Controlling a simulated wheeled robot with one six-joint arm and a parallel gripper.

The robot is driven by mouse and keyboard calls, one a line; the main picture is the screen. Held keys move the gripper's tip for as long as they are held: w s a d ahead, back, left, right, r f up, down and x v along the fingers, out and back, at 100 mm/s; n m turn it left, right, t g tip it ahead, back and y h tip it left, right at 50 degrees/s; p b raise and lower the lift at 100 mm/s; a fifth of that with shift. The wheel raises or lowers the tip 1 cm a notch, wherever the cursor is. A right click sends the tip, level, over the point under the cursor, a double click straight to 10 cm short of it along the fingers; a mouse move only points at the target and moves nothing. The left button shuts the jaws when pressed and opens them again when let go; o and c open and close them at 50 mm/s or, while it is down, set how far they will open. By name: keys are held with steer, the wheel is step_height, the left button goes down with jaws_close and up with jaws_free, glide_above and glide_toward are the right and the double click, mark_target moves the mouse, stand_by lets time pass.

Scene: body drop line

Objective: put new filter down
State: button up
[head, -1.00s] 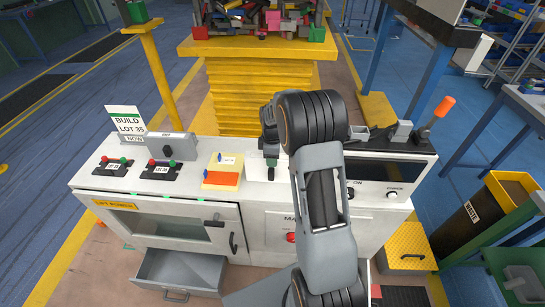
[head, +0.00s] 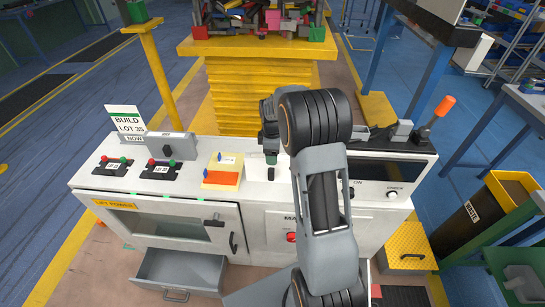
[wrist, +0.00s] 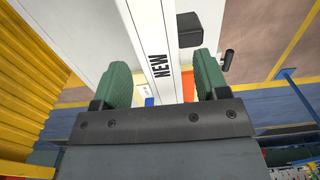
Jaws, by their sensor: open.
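In the wrist view, a long white bar marked NEW (wrist: 158,50), which I take to be the new filter, lies on or just above the white bench top, between my green finger pads. My gripper (wrist: 164,75) is open, with a visible gap on each side of the bar. The bar's near end is hidden behind the gripper body. In the head view, my gripper (head: 271,164) points down over the white bench (head: 255,187), left of my forearm. The filter is mostly or wholly hidden by my arm there.
Further left are two dark pads (head: 162,169) with red and green knobs and a BUILD LOT 35 sign (head: 126,120). A grey drawer (head: 180,271) stands open below. A yellow lift (head: 258,90) is behind the bench.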

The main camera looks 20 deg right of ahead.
steer(key=s+a+r+m+t, duration=0.1)
steer(key=s+a+r, duration=0.1)
steer(key=r, duration=0.5)
steer(key=s+a+r+m, duration=0.1)
steer(key=s+r+m, duration=0.15)
steer(key=r, duration=0.35)
steer(key=s+a+m+t, duration=0.1)
steer(key=s+a+m, duration=0.2)
steer(key=s, duration=0.5)
steer(key=s+a+m+t, duration=0.2)
steer(key=s+a+m, duration=0.2)
steer(key=s, duration=0.5)
steer(key=shift+s+a+m, duration=0.25)
steer(key=shift+s+m, duration=0.05)
steer(key=shift+m, duration=0.45)
